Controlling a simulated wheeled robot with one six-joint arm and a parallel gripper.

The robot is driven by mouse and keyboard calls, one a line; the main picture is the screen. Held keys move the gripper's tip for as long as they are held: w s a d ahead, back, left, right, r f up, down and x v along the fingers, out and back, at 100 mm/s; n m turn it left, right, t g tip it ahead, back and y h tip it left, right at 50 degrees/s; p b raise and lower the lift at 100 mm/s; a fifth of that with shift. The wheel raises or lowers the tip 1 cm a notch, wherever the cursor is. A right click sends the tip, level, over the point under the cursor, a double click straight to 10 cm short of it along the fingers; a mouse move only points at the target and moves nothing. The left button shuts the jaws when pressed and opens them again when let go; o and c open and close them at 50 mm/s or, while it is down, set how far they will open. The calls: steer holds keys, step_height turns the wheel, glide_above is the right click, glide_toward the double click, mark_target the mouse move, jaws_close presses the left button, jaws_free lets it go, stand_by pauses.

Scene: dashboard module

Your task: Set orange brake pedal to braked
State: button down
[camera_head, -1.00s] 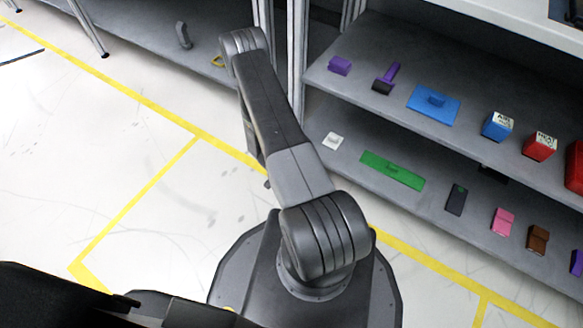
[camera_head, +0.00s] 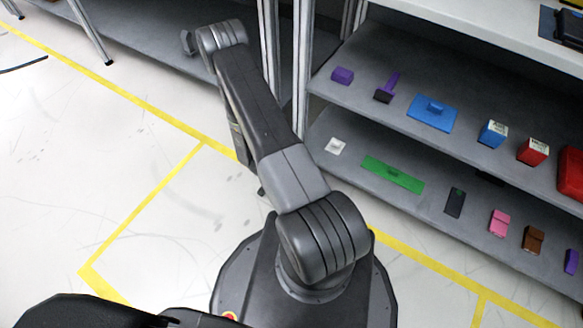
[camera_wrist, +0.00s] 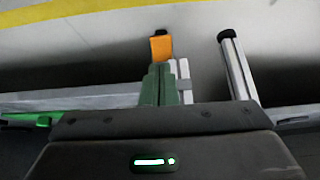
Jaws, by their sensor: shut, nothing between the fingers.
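An orange piece (camera_wrist: 161,48), likely the brake pedal, shows in the wrist view just beyond my gripper's fingertips. My gripper (camera_wrist: 160,70) has its two dark green fingers side by side and shut, with nothing between them. The tips overlap the lower end of the orange piece in the picture; I cannot tell whether they touch it. The pedal's mount and its position are hidden. In the head view my arm reaches up and left toward the lower shelf, and the gripper and the orange piece are hidden there.
Metal posts (camera_head: 303,70) stand close right of the arm. The right shelves hold a blue plate (camera_head: 432,113), a green plate (camera_head: 392,174) and small blocks. A metal leg (camera_wrist: 237,68) shows right of my fingers.

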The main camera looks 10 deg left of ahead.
steer(key=shift+s+a+r, duration=0.2)
steer(key=shift+s+r, duration=0.3)
steer(key=shift+s, duration=0.15)
steer(key=shift+s+a+r, duration=0.2)
steer(key=shift+s+r, duration=0.25)
steer(key=shift+s, duration=0.15)
